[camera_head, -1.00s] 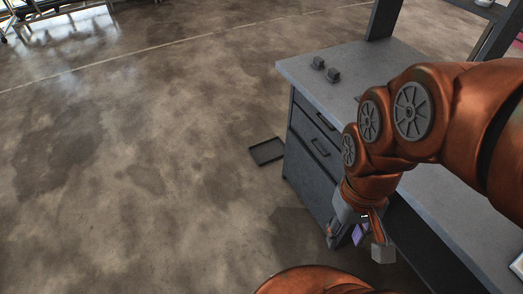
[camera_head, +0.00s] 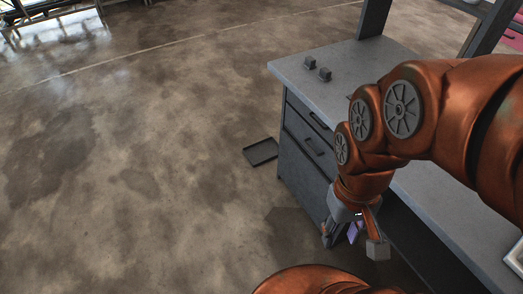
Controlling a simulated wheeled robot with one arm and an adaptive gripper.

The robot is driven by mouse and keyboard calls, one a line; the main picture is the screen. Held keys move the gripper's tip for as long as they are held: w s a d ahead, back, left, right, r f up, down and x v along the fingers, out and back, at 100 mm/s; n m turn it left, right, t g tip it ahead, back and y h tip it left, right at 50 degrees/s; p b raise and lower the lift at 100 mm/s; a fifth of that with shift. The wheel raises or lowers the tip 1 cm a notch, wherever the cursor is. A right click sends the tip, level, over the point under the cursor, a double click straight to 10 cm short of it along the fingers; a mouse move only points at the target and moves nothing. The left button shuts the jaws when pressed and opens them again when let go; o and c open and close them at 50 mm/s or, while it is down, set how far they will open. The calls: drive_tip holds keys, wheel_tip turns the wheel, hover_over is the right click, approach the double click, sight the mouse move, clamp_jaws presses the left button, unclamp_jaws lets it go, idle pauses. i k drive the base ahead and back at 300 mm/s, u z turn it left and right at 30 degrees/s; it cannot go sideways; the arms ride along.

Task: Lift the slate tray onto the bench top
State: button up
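The slate tray (camera_head: 261,152) is a flat, dark, shallow rectangle. It lies on the floor close beside the left end of the bench. The bench top (camera_head: 305,72) is light grey, above a dark drawer unit. My gripper (camera_head: 350,243) points down near the front of the bench, to the right of the tray and well apart from it. A purple patch shows between its grey parts. The view is too small to tell whether its fingers are open or shut, or whether they hold anything.
Two small dark blocks (camera_head: 317,69) stand on the far left part of the bench top. Dark uprights rise from the bench's back. A light-framed object (camera_head: 515,258) shows at the right edge. The concrete floor (camera_head: 130,170) left of the bench is wide and clear.

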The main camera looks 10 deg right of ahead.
sight(264, 151)
drive_tip(key=u, duration=0.5)
drive_tip(key=k, duration=1.2)
drive_tip(key=u, duration=1)
drive_tip(key=i, duration=2.8)
drive_tip(key=z, duration=0.5)
drive_tip(key=i, duration=1.55)
drive_tip(key=z, duration=1.85)
drive_tip(key=i, duration=0.95)
drive_tip(key=z, duration=0.65)
